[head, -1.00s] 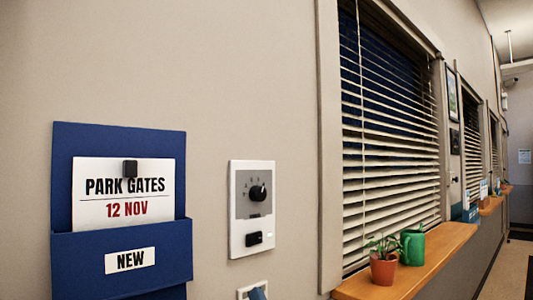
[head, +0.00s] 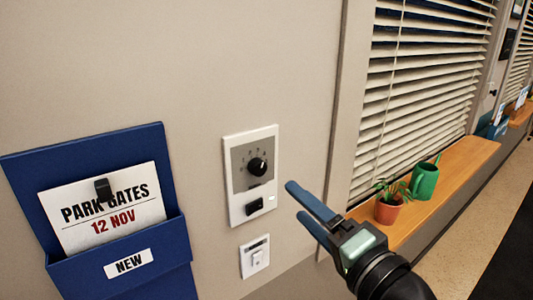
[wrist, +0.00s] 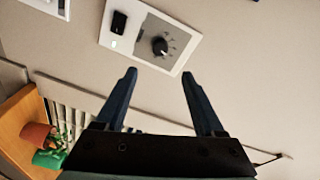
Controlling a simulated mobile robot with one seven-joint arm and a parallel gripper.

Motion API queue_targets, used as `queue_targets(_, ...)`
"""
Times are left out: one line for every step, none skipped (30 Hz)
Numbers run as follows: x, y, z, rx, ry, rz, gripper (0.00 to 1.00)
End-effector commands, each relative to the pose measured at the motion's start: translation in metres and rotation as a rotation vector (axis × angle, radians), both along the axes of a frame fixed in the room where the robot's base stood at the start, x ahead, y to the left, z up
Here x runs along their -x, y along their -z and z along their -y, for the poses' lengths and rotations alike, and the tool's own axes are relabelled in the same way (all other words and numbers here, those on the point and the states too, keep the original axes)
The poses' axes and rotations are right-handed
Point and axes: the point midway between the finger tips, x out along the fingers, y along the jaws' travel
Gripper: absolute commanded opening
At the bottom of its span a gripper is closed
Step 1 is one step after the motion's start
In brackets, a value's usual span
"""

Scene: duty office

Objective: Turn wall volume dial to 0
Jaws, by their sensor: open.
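The wall volume dial (head: 257,167) is a round black knob on a grey square in a white wall panel (head: 236,214). Small marks ring the knob. In the wrist view the dial (wrist: 160,46) sits beyond the fingertips, roughly between them, with the panel (wrist: 135,47) tilted. My gripper (head: 304,200) is to the right of the panel and a little below the dial in the head view, apart from it. Its two blue fingers are open and empty, and they also show in the wrist view (wrist: 159,74).
A black switch (head: 254,206) is under the dial, and another white wall plate (head: 254,257) is below. A blue wall pocket (head: 170,266) holds a notice. Blinds (head: 415,95) hang above.

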Motion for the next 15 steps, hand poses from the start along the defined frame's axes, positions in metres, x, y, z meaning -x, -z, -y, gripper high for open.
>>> queue_targets(-0.004, -0.001, -0.003, 0.0, -0.003, 0.0, 0.71)
queue_targets(-0.008, -0.001, -0.006, 0.001, -0.004, 0.0, 0.71)
queue_targets(-0.013, -0.001, -0.008, 0.002, -0.004, -0.001, 0.71)
queue_targets(-0.017, -0.002, -0.011, 0.001, -0.004, 0.0, 0.71)
queue_targets(-0.022, -0.002, -0.014, 0.003, -0.005, -0.001, 0.71)
queue_targets(-0.03, -0.002, -0.018, 0.002, -0.005, 0.0, 0.71)
queue_targets(-0.036, -0.002, -0.021, 0.003, -0.005, -0.001, 0.71)
queue_targets(-0.042, -0.003, -0.024, 0.002, -0.004, 0.0, 0.71)
queue_targets(-0.049, -0.003, -0.028, 0.002, -0.004, 0.0, 0.71)
queue_targets(-0.055, -0.003, -0.031, 0.003, -0.005, -0.001, 0.71)
queue_targets(-0.061, -0.003, -0.034, 0.003, -0.004, 0.0, 0.71)
queue_targets(-0.068, -0.003, -0.038, 0.004, -0.002, 0.0, 0.71)
queue_targets(-0.073, -0.003, -0.04, 0.004, -0.002, 0.0, 0.71)
queue_targets(-0.079, -0.003, -0.043, 0.004, -0.002, 0.0, 0.71)
queue_targets(-0.085, -0.002, -0.047, 0.004, -0.002, 0.0, 0.71)
